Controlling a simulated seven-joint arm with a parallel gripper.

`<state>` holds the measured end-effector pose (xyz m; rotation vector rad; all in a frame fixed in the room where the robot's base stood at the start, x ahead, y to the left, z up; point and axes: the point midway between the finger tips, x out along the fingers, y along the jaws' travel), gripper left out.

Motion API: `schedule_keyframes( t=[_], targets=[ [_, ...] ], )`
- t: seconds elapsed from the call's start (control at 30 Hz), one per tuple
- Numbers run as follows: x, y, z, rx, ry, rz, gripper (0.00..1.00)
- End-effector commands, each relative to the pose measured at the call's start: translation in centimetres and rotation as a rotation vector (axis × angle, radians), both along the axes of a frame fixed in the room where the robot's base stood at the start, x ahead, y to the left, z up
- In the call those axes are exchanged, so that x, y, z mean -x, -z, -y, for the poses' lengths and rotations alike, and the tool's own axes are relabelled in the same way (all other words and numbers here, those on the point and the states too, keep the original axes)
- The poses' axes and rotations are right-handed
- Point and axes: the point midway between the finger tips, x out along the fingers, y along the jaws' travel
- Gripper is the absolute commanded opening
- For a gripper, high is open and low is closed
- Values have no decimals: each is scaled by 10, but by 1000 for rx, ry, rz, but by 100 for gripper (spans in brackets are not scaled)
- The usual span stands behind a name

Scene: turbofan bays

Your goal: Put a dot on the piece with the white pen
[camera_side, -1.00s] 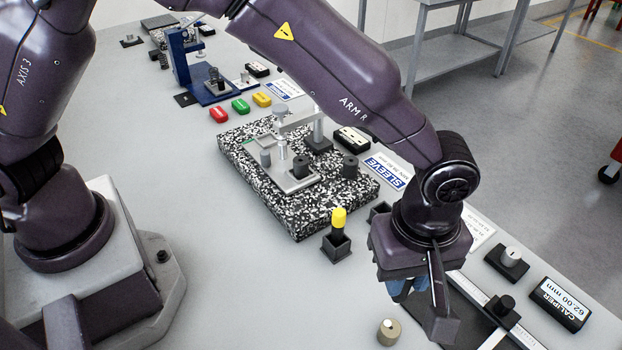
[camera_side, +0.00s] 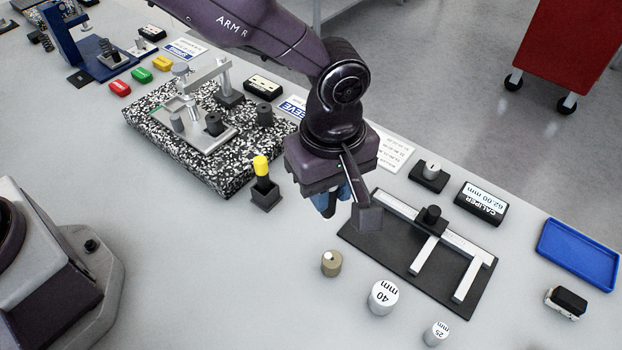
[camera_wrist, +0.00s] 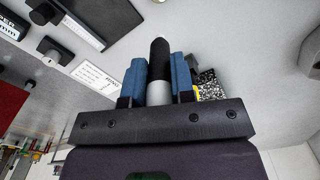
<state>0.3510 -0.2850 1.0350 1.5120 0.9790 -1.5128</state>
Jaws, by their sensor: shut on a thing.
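The piece seems to be the small tan cylinder (camera_side: 331,264) standing upright on the bench, with a small white spot on its top. My gripper (camera_side: 330,203) is above the bench, up the picture from the piece and apart from it. In the wrist view its blue fingers (camera_wrist: 160,80) are shut on a pen (camera_wrist: 159,94) with a white barrel and a black end, which I take as the white pen. In the side view the pen is mostly hidden by the fingers and the hand.
A yellow-capped marker (camera_side: 262,168) stands in a black holder left of my gripper. A caliper on a dark mat (camera_side: 361,236) lies to the right. White cylinders marked 40 mm (camera_side: 383,297) and 25 mm (camera_side: 436,334) stand nearby. A speckled slab (camera_side: 160,140) carries a fixture.

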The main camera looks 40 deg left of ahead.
Motion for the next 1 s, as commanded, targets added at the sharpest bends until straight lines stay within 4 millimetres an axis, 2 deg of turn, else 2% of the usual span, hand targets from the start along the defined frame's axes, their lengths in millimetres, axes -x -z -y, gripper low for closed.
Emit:
schedule_keyframes(
  t=[0.03,0.17,0.3,0.47,0.6,0.7,0.8,1.0],
  targets=[
    [-13,-4,-14,2,-41,4,0],
    [-42,-16,-62,2,-166,4,0],
    [-66,-28,-127,2,-321,3,0],
    [-78,-42,-204,1,-495,2,0],
    [-75,-50,-260,1,-624,1,0],
    [-69,-55,-289,1,-690,1,0],
    [-62,-57,-306,1,-732,1,0],
    [-54,-49,-308,-1,-738,-1,0]
  ],
)
